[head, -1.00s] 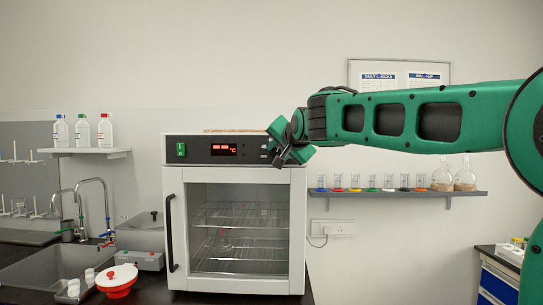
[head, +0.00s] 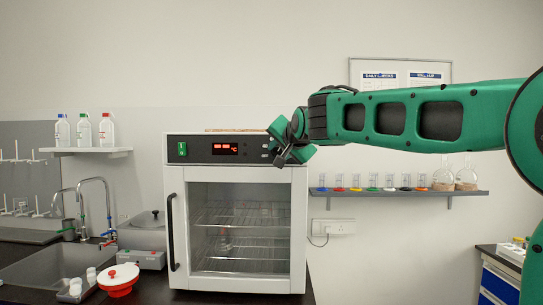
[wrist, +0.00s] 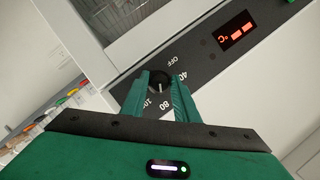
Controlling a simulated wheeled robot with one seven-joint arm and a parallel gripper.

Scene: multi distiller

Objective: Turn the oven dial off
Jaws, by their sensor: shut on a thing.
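The white oven (head: 298,230) with a dark control panel (head: 200,149) stands on the bench in the head view. Its black round dial (wrist: 159,80) shows in the wrist view, with OFF, 40, 80 and 100 printed around it. A pale mark on the dial seems to point toward the 80 and 100 side, away from OFF. My gripper (wrist: 161,77) is shut on the dial, one green finger on each side. In the head view my gripper (head: 280,155) is at the panel's right end and hides the dial. The red display (head: 225,149) is lit.
The oven door is closed, with a black handle (head: 171,232) at left. A sink (head: 45,272) and a red-and-white round container (head: 118,280) are to the left. A wall shelf (head: 400,193) with several glass vessels is at right, below my arm.

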